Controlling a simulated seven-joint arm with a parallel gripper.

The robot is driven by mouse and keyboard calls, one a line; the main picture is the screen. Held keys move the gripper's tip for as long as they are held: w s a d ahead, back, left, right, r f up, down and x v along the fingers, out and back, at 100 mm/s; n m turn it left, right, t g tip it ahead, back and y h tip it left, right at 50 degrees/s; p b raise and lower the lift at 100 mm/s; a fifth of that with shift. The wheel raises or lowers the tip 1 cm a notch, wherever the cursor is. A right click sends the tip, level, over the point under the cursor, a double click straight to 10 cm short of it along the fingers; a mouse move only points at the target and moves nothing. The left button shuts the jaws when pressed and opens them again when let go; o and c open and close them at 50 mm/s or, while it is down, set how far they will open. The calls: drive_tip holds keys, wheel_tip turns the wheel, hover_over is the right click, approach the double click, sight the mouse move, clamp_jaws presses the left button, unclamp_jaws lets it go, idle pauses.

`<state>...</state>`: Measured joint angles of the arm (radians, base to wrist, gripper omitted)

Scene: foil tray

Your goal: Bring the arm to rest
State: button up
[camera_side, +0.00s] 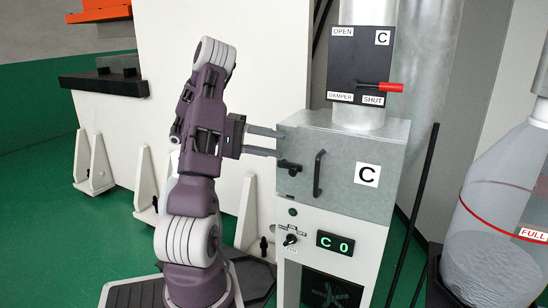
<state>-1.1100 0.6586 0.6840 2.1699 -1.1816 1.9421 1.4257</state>
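My gripper (279,144) points right from the upper part of my upright, folded arm. Its two long grey fingers are apart, with nothing visible between them. In the picture the fingertips reach the upper left edge of a grey metal box (340,140) marked C. I cannot tell whether they touch it. The box's front door is shut and has a black vertical handle (318,174) and a black latch (289,167), both just below and right of the fingers. No foil tray shows.
Above the box, a damper plate (358,62) has its red-tipped lever (390,87) by SHUT. Below, a white cabinet (345,215) has a display reading C 0 (335,243). A clear container (490,235) stands at right. A dark shelf (104,82) juts out at left.

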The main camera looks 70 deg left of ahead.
idle(0.4)
drive_tip(key=w+d+r+m+g+h, duration=0.1)
drive_tip(key=d+r+m+g+h, duration=0.3)
drive_tip(key=d, duration=0.8)
drive_tip(key=w+d+f+m+g, duration=0.15)
drive_tip(key=d+g, duration=0.45)
drive_tip(key=d, duration=0.6)
drive_tip(key=s+d+f+m+y, duration=0.1)
drive_tip(key=s+d+m+y, duration=0.6)
drive_tip(key=s+y, duration=0.3)
drive_tip(key=shift+d+f+t, duration=0.3)
drive_tip(key=shift+d+t, duration=0.1)
drive_tip(key=shift+d, duration=0.25)
drive_tip(key=shift+s, duration=0.1)
drive_tip(key=shift+c, duration=0.2)
